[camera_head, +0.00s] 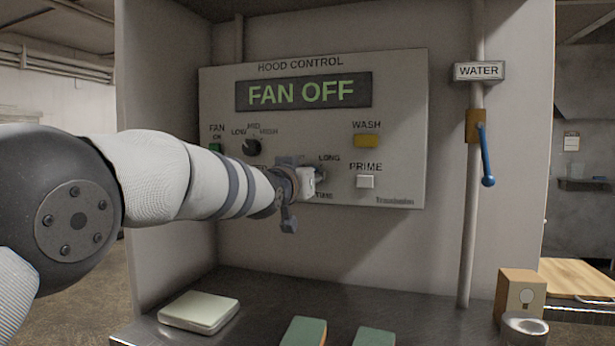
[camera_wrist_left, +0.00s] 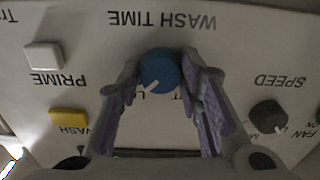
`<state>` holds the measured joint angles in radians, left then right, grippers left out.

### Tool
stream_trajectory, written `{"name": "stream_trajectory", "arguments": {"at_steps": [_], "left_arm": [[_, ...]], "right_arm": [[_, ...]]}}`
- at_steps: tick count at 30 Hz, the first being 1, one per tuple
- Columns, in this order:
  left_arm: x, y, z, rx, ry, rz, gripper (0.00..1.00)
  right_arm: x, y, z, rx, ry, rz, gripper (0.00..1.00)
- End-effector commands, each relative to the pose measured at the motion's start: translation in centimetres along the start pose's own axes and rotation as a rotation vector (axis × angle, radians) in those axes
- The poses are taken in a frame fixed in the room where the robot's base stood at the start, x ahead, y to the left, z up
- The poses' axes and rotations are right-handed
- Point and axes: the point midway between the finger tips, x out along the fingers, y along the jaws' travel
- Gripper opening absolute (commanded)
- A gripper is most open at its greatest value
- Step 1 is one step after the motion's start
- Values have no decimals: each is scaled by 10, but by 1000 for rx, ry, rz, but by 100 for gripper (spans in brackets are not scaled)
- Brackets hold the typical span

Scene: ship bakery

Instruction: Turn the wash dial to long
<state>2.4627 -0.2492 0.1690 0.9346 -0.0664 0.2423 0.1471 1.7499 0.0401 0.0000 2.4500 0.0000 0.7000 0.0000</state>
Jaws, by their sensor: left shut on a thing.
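The wash dial (camera_wrist_left: 159,69) is a blue round knob with a white pointer line under the WASH TIME label, seen upside down in the left wrist view. The pointer slants to the lower left of that picture, close to partly hidden lettering. My left gripper (camera_head: 306,182) is at the hood control panel (camera_head: 405,120) and hides the dial in the head view, where LONG shows just right of it. In the left wrist view its two purple-padded fingers are shut on the dial from both sides. My right gripper is not in view.
The display (camera_head: 303,92) reads FAN OFF. The fan speed knob (camera_head: 252,147), yellow WASH button (camera_head: 367,141) and white PRIME button (camera_head: 365,182) are close by. A blue water lever (camera_head: 486,155) is at right. Pads and a box (camera_head: 521,291) stand on the counter below.

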Motion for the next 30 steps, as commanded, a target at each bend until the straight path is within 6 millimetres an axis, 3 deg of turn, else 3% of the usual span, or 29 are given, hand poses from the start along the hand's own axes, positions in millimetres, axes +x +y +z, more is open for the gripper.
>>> {"name": "stream_trajectory", "arguments": {"at_steps": [21,22,24,30], "left_arm": [[0,0,-1,67,2,0,5],[0,0,-1,67,2,0,38],[0,0,-1,67,2,0,54],[0,0,-1,65,1,0,54]], "right_arm": [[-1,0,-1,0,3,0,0],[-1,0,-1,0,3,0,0],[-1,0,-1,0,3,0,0],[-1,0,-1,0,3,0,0]]}}
